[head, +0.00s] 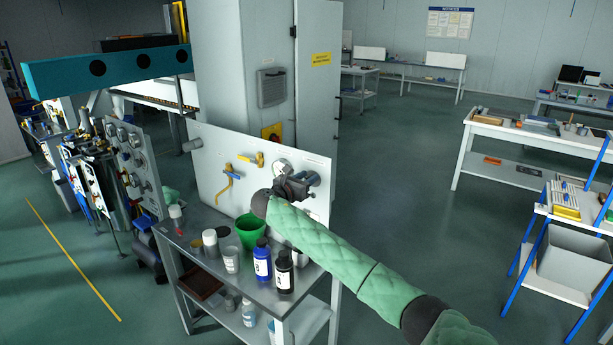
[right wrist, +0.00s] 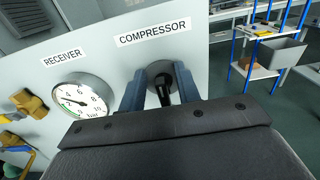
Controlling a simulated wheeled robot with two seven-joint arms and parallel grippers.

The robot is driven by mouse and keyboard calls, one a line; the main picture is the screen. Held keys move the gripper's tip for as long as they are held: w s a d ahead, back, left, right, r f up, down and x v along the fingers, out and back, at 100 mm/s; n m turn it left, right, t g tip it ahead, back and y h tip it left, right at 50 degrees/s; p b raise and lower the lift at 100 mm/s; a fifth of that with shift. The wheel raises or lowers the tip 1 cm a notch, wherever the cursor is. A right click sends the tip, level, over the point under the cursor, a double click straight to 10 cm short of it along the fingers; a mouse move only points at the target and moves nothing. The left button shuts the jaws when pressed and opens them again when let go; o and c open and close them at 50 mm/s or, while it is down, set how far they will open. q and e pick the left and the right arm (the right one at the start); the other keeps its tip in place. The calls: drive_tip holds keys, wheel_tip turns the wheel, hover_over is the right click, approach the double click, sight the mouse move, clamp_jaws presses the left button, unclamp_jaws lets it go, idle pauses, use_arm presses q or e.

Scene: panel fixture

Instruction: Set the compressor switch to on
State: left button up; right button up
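The compressor switch (right wrist: 163,88) is a dark lever on a round dark base, below the COMPRESSOR label (right wrist: 153,33) on the white panel (right wrist: 110,62). My right gripper (right wrist: 160,88) has its two blue-grey fingers apart, one on each side of the lever. Gaps show between the lever and the fingers, so it does not look clamped. The lever's lower end is hidden by the gripper body. In the head view my right gripper (head: 297,186) is at the panel's right part and covers much of the switch. My left gripper is not in view.
A pressure gauge (right wrist: 83,99) labelled RECEIVER and yellow valves (head: 228,182) are left of the switch. A cart (head: 200,262) with bottles and a green cup (head: 249,231) stands below the panel. Open floor lies to the right.

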drive_tip(key=shift+w, duration=0.1)
drive_tip(key=shift+d, duration=0.1)
clamp_jaws()
